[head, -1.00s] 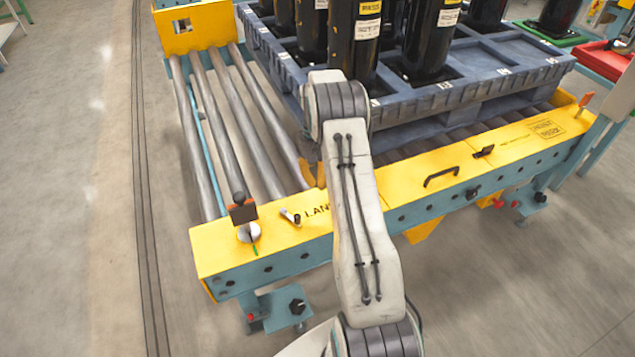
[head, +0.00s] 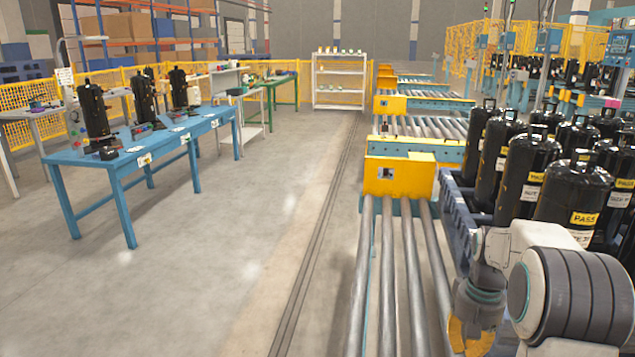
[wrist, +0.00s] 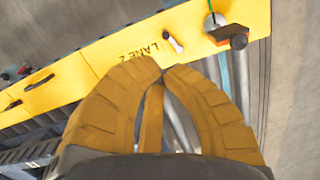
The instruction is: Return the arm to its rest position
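My arm shows at the lower right of the head view, with its pale links and grey ribbed joint bent over the roller conveyor (head: 387,270). My gripper (head: 468,345) hangs beside the pallet, partly cut off by the bottom edge. In the wrist view, the yellow-brown fingers of my gripper (wrist: 162,68) curve in and their tips come together. Nothing shows held between them. Beyond them lie grey rollers and a yellow conveyor end beam (wrist: 105,57) marked with a lane label.
Black compressors (head: 525,165) stand close together on a dark blue pallet (head: 462,215) right beside my arm. A blue workbench (head: 150,160) with several black units stands at the left. Open floor (head: 240,270) lies between bench and conveyor. A white shelf (head: 340,82) stands at the back.

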